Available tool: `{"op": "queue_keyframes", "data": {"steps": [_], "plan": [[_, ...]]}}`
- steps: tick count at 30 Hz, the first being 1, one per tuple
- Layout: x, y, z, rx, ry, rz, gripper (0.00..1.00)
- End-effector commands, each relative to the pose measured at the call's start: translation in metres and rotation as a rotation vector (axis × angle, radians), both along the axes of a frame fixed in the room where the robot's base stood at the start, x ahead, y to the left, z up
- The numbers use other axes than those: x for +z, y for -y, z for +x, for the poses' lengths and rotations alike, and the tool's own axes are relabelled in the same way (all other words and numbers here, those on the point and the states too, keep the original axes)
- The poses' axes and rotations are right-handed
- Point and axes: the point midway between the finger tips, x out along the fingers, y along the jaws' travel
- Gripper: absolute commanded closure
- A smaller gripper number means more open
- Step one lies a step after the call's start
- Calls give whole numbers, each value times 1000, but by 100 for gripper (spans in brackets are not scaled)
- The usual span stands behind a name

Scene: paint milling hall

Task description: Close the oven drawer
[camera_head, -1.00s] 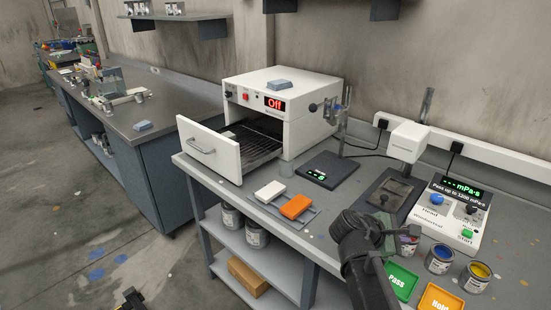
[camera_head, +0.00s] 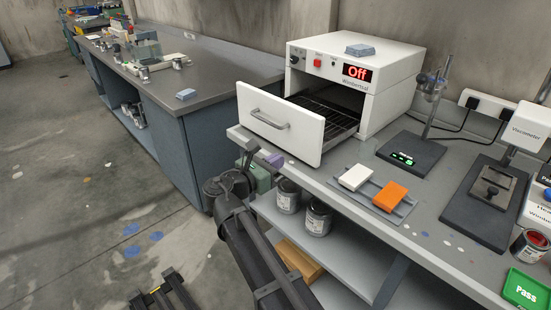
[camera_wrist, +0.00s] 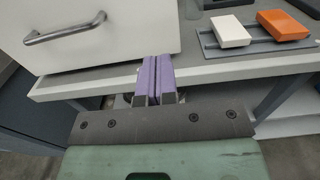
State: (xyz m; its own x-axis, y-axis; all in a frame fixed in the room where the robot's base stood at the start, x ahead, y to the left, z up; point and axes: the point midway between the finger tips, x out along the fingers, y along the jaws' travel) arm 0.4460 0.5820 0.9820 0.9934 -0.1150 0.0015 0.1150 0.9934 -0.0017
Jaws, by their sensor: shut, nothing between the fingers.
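The white oven (camera_head: 385,85) stands on the grey bench with its display reading Off. Its drawer (camera_head: 305,132) is pulled out toward the left, with a wire rack (camera_head: 325,112) inside and a metal handle on its front panel. In the wrist view the drawer front (camera_wrist: 120,35) and its handle (camera_wrist: 65,30) fill the upper left. My gripper (camera_head: 272,158) is shut and empty, in front of the bench edge and just below the drawer front. Its purple fingers (camera_wrist: 155,80) point at the bench edge under the drawer. I cannot tell whether they touch anything.
A white block (camera_head: 355,177) and an orange block (camera_head: 390,196) lie on a grey rack right of the drawer. A black scale (camera_head: 411,152) stands behind them. Paint cans (camera_head: 318,216) stand on the shelf below. The floor at left is open.

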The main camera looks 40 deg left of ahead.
Motion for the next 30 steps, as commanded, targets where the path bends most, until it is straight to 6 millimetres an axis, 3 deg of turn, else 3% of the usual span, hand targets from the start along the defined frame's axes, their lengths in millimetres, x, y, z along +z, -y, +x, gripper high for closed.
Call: {"op": "queue_keyframes", "data": {"steps": [9, 15, 20, 30], "plan": [[0, 7, 71, -3, -1, 1, 100], [0, 12, 104, -2, -1, 1, 100], [0, 13, 113, -1, -1, 1, 100], [0, 13, 114, 0, -1, 2, 100]]}}
